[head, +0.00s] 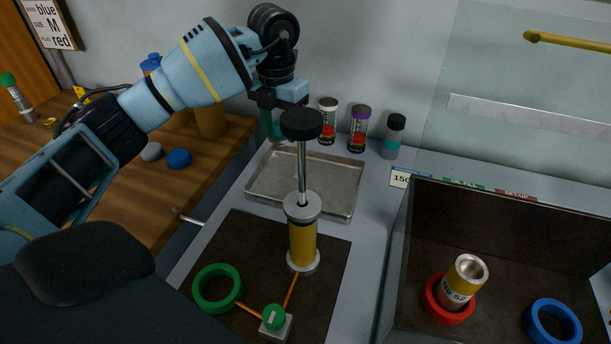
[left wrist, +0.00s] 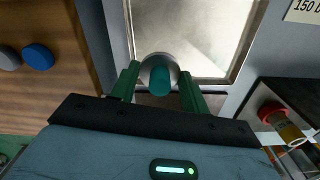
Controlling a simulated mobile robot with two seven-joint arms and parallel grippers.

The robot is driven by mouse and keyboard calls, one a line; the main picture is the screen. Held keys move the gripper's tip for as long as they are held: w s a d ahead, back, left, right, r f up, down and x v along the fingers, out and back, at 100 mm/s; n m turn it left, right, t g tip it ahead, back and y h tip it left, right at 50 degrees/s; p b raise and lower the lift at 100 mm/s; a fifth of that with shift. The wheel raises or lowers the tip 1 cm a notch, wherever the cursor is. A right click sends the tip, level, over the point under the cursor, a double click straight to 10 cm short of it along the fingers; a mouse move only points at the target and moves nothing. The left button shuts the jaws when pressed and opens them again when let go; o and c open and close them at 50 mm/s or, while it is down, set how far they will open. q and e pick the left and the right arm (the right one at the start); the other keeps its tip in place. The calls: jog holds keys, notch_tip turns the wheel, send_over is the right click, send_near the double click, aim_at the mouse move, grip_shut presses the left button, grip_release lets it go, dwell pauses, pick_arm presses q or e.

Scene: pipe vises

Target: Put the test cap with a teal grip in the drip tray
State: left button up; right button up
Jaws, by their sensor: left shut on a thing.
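My left gripper (head: 272,125) hangs over the back left of the metal drip tray (head: 330,185). In the left wrist view its green fingers (left wrist: 160,88) are shut on the teal grip of the test cap (left wrist: 160,80). A round grey metal part of the cap shows around the grip. The drip tray (left wrist: 205,40) lies beyond and below it, and the cap overlaps the tray's near edge in that view. The tray looks empty. In the head view the cap is mostly hidden by the gripper and cannot be made out clearly. My right gripper is not in view.
A yellow pump with a black knob (head: 302,124) stands upright in front of the tray. Several bottles (head: 359,128) stand behind it. A dark bin (head: 505,215) at right holds a yellow cylinder and rings. A green ring (head: 217,289) lies on the dark mat.

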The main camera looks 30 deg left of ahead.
pick_arm(q)
jog(key=shift+f, duration=4.85)
jog(key=shift+f, duration=0.2)
jog(key=o, duration=1)
jog(key=shift+o, duration=0.2)
jog(key=shift+r, duration=0.2)
notch_tip(320, 180, up, 12)
jog(key=shift+r, duration=0.1)
